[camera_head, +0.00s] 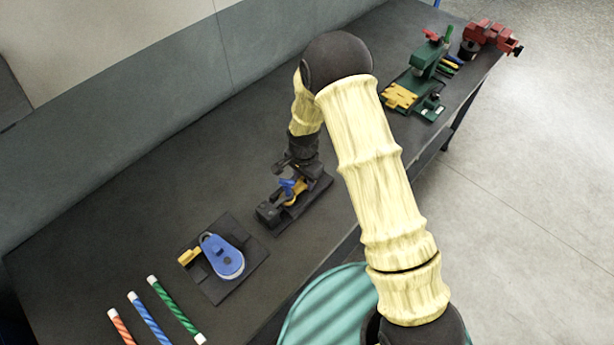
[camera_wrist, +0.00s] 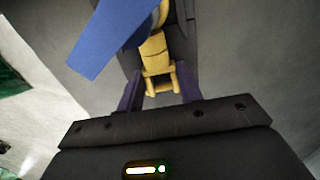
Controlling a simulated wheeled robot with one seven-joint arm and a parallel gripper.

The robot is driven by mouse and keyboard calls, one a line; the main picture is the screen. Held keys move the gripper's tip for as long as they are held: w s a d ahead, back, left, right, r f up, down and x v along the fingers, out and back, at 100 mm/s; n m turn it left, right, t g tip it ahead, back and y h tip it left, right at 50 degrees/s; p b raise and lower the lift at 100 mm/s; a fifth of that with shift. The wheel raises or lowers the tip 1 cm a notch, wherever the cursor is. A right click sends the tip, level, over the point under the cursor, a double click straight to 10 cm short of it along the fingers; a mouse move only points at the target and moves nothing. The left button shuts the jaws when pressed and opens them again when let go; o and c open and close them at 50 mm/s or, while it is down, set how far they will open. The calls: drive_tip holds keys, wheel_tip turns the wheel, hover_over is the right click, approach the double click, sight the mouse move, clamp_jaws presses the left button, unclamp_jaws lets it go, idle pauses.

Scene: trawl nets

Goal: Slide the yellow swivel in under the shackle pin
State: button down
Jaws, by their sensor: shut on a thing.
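The yellow swivel (camera_wrist: 157,78) shows in the wrist view with a forked end towards me. My gripper (camera_wrist: 160,92) is shut on it, one dark finger on each side. In the head view my gripper (camera_head: 292,168) is low over a dark fixture (camera_head: 268,213), and the yellow swivel (camera_head: 299,188) shows just below it. A blue part (camera_head: 287,187) stands beside the swivel; in the wrist view this blue part (camera_wrist: 112,38) overlaps the swivel's far portion. I cannot make out the shackle pin, nor whether the swivel is under it.
A blue pulley block (camera_head: 225,260) lies on a dark plate in front, beside a yellow piece (camera_head: 190,256). Orange, blue and green rods (camera_head: 176,310) lie at the bench's near end. A green press (camera_head: 425,75) and a red vise (camera_head: 488,36) stand at the far end.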

drive_tip(key=shift+d, duration=0.1)
drive_tip(key=c, duration=0.9)
unclamp_jaws()
drive_tip(key=shift+o, duration=0.2)
wheel_tip(320, 180, up, 18)
drive_tip(key=b, duration=0.4)
drive_tip(key=shift+f, duration=0.25)
drive_tip(key=shift+d, duration=0.1)
